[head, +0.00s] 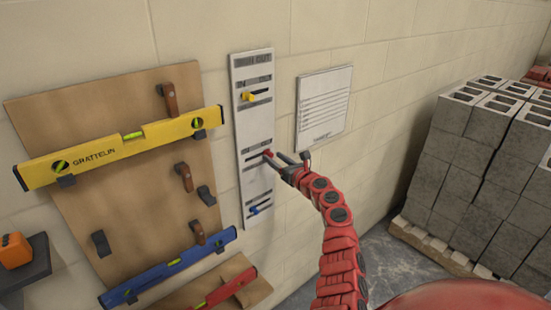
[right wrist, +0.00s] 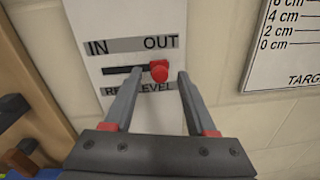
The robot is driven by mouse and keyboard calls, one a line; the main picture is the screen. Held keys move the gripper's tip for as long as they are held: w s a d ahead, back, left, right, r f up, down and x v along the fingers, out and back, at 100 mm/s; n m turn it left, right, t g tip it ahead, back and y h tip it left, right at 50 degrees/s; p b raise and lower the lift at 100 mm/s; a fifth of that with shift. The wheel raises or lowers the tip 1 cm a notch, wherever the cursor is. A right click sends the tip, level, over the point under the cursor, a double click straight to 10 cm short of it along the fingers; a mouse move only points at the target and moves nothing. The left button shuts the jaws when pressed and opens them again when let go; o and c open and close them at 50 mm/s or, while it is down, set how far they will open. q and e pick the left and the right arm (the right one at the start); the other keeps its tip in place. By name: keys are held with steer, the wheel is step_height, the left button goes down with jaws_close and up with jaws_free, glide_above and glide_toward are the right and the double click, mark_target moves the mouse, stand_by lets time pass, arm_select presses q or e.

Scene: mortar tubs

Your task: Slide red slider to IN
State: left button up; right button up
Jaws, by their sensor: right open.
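The word IN stands above the slot's left part. A label below is partly covered by my left-hand finger. My right gripper (right wrist: 159,78) is open, with one finger on each side of the knob and gaps visible. In the head view, the gripper (head: 276,162) is at the red slider (head: 267,153) on the white panel (head: 257,125). My left gripper is not in view.
On the same panel, a yellow slider (head: 248,96) is above and a blue slider (head: 253,210) below. A white printed sheet (head: 324,105) hangs to the right. A brown board (head: 95,115) with levels is to the left. Grey blocks (head: 465,160) are stacked at right.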

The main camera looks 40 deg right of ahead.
jaws_close()
stand_by(0.3)
stand_by(1.2)
